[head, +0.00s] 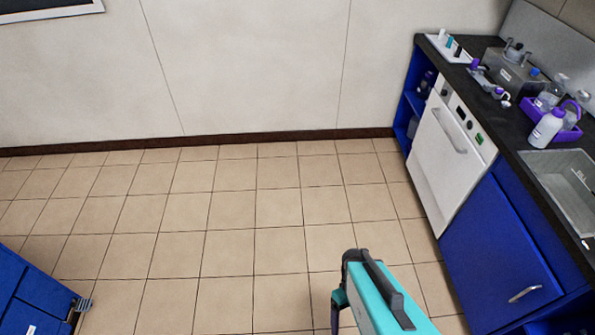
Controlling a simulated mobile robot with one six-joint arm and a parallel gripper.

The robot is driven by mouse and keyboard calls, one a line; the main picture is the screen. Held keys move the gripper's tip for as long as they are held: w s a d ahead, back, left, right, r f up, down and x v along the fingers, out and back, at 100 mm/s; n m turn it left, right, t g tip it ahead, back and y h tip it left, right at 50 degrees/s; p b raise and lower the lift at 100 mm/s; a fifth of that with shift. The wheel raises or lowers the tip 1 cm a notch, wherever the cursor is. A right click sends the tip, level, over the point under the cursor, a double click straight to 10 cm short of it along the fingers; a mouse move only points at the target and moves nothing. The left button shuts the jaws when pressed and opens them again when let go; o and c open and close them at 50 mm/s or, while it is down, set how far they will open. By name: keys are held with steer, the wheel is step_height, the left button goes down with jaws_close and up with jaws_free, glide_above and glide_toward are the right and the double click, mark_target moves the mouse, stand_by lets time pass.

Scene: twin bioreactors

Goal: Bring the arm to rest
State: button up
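In the head view, part of my arm (378,292), teal and white with dark grey parts, rises from the bottom edge right of centre. It stands over the tiled floor. My gripper is not visible, so its fingers and anything in them cannot be seen.
A black counter (513,120) with blue cabinets (497,248) runs along the right. It carries bottles, a purple tray (570,134) and a sink (568,180). A white dishwasher (446,155) sits under it. A blue cabinet (28,295) is at lower left. The tiled floor (230,215) between is clear.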

steer(key=m, duration=0.6)
steer(key=shift+w+a, duration=0.1)
steer(key=shift+w, duration=0.05)
stand_by(1.2)
